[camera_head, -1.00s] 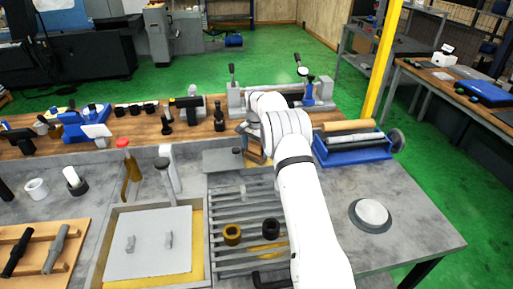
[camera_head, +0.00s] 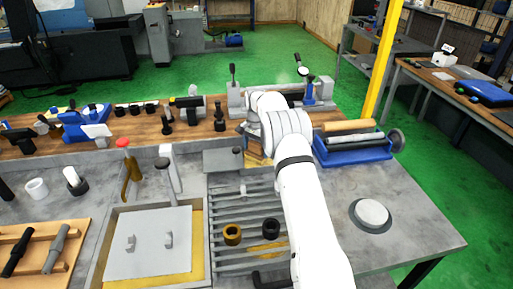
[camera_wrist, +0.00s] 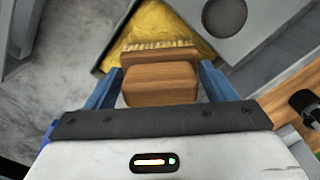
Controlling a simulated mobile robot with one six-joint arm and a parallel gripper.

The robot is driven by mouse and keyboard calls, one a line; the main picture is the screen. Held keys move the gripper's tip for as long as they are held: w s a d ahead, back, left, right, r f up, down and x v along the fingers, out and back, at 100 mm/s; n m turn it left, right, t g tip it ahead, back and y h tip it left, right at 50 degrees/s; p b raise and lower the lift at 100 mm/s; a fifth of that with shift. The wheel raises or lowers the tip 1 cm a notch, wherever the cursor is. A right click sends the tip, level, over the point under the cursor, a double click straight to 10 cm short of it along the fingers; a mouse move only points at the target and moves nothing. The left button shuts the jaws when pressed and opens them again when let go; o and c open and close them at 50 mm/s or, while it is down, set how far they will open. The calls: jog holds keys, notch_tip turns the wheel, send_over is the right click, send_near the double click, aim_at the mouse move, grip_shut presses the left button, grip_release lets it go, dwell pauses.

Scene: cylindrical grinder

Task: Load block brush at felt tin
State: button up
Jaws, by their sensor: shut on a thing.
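My gripper (camera_wrist: 161,75) has its two blue fingers closed on the sides of a wooden block brush (camera_wrist: 160,84) in the wrist view. The brush's pale bristles show along its far edge. Just beyond the bristles lies a yellow felt surface (camera_wrist: 150,27) with a thin grey rim, which looks like the felt tin. The bristles overlap its near part in the picture; I cannot tell if they touch it. In the head view my arm hides most of the gripper, and only a small brown part of the held brush shows beside it.
A grey plate (camera_wrist: 205,12) with a dark round spot lies beside the felt. In the head view, a slatted grey rack (camera_head: 232,205) holds dark and brass rings. A blue roller stand (camera_head: 355,150) is to the right of my arm. A round pale disc (camera_head: 371,212) lies on the bench.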

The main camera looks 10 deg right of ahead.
jog(key=shift+r+p, duration=1.85)
jog(key=shift+r, duration=1.6)
